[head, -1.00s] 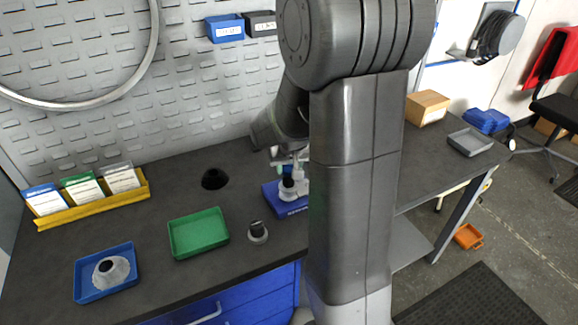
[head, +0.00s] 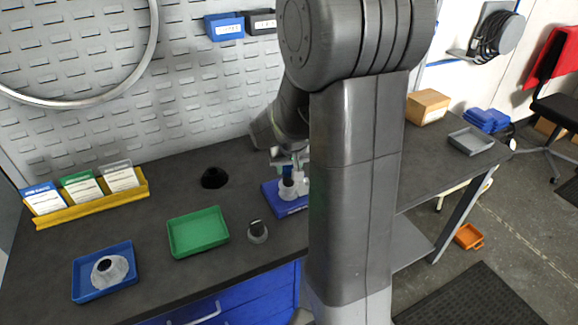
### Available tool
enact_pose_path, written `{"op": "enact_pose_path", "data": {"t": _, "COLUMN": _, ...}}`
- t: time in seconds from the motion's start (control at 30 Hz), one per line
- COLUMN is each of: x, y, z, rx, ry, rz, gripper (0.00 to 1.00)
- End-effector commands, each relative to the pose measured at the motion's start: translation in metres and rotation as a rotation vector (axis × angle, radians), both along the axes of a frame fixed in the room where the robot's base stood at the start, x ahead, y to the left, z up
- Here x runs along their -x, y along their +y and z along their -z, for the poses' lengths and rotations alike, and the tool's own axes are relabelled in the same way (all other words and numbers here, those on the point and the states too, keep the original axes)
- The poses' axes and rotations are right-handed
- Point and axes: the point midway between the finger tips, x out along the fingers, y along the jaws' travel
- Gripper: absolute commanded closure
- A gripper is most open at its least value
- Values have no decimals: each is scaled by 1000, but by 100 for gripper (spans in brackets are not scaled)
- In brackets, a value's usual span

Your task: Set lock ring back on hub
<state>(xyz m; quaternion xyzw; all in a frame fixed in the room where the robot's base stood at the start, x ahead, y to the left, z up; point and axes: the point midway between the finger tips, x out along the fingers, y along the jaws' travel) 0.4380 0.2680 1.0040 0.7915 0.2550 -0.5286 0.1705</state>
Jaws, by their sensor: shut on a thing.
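My gripper (head: 290,166) is partly hidden behind my own arm, above the blue stand at the middle of the bench. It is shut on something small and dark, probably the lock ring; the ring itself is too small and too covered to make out. A pale grey hub (head: 287,191) stands upright on the blue stand (head: 271,201), just under the gripper. Whether the held thing touches the hub I cannot tell. Another grey hub-like part (head: 109,270) sits in the blue tray (head: 80,282) at the front left.
An empty green tray (head: 198,232) and a small dark-topped part (head: 257,231) stand left of the blue stand. A black round thing (head: 214,178) lies behind them. A yellow card rack (head: 95,210) is at the left. A cardboard box (head: 427,107) stands at the right.

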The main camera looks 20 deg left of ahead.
Motion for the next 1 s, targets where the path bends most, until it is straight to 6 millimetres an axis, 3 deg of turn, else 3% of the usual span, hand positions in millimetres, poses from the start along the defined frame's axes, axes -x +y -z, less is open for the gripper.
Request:
{"op": "enact_pose_path", "data": {"t": 0.43, "x": 0, "y": 0, "z": 3, "rx": 0, "ry": 0, "rz": 0, "gripper": 86}}
{"op": "enact_pose_path", "data": {"t": 0.47, "x": 0, "y": 0, "z": 3, "rx": 0, "ry": 0, "rz": 0, "gripper": 63}}
{"op": "enact_pose_path", "data": {"t": 0.6, "x": 0, "y": 0, "z": 3, "rx": 0, "ry": 0, "rz": 0, "gripper": 39}}
{"op": "enact_pose_path", "data": {"t": 1.0, "x": 2, "y": -1, "z": -4, "rx": -3, "ry": -3, "rz": 0, "gripper": 39}}
